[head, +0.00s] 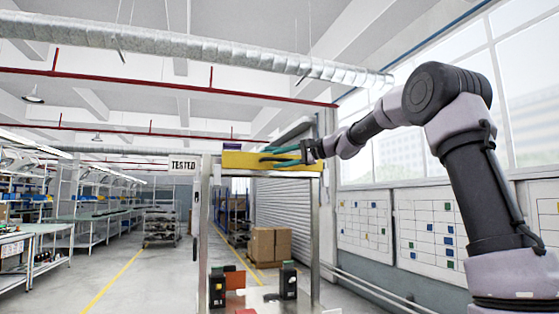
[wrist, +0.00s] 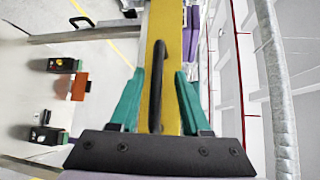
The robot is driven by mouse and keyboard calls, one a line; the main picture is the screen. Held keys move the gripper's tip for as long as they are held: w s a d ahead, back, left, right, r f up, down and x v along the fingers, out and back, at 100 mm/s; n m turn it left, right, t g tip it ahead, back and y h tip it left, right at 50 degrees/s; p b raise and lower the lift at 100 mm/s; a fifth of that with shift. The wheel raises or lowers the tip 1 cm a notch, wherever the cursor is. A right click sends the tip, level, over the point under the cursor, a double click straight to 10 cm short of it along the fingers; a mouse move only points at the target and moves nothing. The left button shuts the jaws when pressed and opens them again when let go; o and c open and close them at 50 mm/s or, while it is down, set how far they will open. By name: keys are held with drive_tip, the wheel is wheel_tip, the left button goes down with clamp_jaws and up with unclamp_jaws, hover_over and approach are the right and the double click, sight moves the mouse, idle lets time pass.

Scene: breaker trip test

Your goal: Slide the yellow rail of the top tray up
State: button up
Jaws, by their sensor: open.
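The yellow rail (head: 240,160) spans the top of a grey metal frame in the head view. In the wrist view the yellow rail (wrist: 154,22) runs from top to bottom through the middle, with a long black bar handle (wrist: 158,85) on its face. My gripper (head: 266,155) is in front of the rail's right half. In the wrist view my gripper (wrist: 159,76) is open, with one teal finger on each side of the handle. I cannot tell whether the fingers touch the handle or rail. The tray behind the rail is mostly hidden.
A sign reading TESTED (head: 183,165) is left of the frame. Below the rail, black breaker-like units (head: 217,289) and an orange-red block (head: 235,280) sit on a pale surface. Cardboard boxes (head: 263,244) stand behind. Open floor lies to the left.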

drive_tip(key=v, duration=1)
drive_tip(key=shift+s+d, duration=0.1)
idle(0.6)
drive_tip(key=s+f+n+h, duration=0.1)
drive_tip(key=s+f+h, duration=0.5)
drive_tip(key=s+f, duration=0.6)
drive_tip(key=s+d+f+h, duration=0.2)
drive_tip(key=s+d+f, duration=0.1)
drive_tip(key=s, duration=0.4)
drive_tip(key=s+d+f+n+h, duration=0.1)
drive_tip(key=s+d+f+h, duration=0.1)
drive_tip(key=s+d+f, duration=0.2)
drive_tip(key=s+d+f+n+h, duration=0.1)
drive_tip(key=s+d+f+h, duration=0.1)
drive_tip(key=s+f, duration=0.5)
drive_tip(key=s+d, duration=0.1)
drive_tip(key=s, duration=0.2)
drive_tip(key=shift+s+d, duration=0.2)
